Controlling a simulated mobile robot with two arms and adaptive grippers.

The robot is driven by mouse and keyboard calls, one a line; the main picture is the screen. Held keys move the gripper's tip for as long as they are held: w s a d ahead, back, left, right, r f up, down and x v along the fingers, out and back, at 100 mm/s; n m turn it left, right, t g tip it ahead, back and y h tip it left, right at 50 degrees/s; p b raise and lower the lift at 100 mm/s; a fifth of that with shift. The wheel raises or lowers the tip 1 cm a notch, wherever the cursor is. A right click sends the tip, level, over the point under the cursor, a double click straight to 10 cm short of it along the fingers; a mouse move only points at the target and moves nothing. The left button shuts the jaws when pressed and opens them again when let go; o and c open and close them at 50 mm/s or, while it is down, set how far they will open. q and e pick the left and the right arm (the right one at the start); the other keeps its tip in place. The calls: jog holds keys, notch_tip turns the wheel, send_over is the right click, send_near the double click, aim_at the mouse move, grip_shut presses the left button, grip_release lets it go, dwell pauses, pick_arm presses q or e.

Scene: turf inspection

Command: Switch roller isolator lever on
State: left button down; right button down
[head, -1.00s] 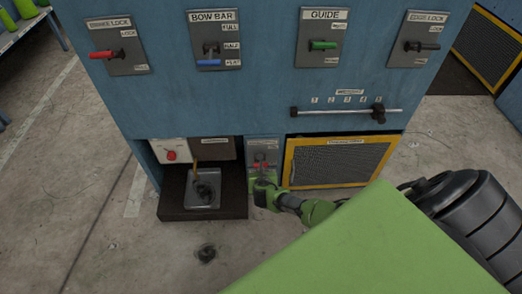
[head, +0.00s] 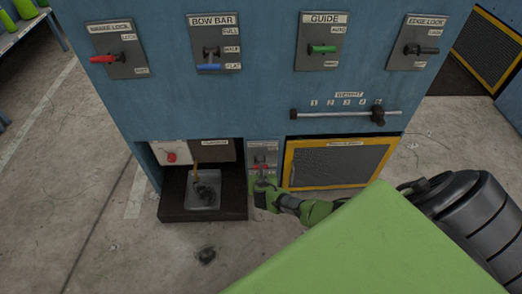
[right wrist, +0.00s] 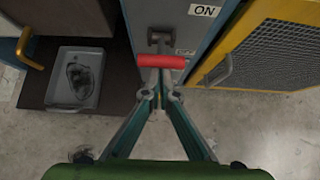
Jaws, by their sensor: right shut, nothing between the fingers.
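The roller isolator lever has a red crossbar handle (right wrist: 161,61) on a dark arm, on a narrow grey plate low on the blue machine. In the head view the handle (head: 259,167) is partly hidden by my gripper. The handle hangs down beside the lower, partly hidden label (right wrist: 184,52), with the ON label (right wrist: 204,10) above. My right gripper (right wrist: 161,97) is shut and empty, its fingertips just below the handle in the wrist view; I cannot tell whether they touch it. It also shows in the head view (head: 263,186). My left gripper is out of view.
A yellow-framed mesh panel (head: 288,164) stands right of the lever. To its left is a dark ledge (head: 172,205) with a grey tray (head: 214,205). Other levers line the panel above, with a slider rail (head: 335,114) below them. The floor in front is open.

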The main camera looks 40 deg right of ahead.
jog(key=shift+w+d+r, duration=0.4)
jog(key=shift+w+r, duration=0.2)
jog(key=shift+r, duration=0.25)
jog(key=s+f+v, duration=0.1)
jog(key=v, duration=1.1)
jog(key=shift+a+f, duration=0.35)
jog(key=shift+a, duration=0.05)
jog(key=shift+s, duration=0.15)
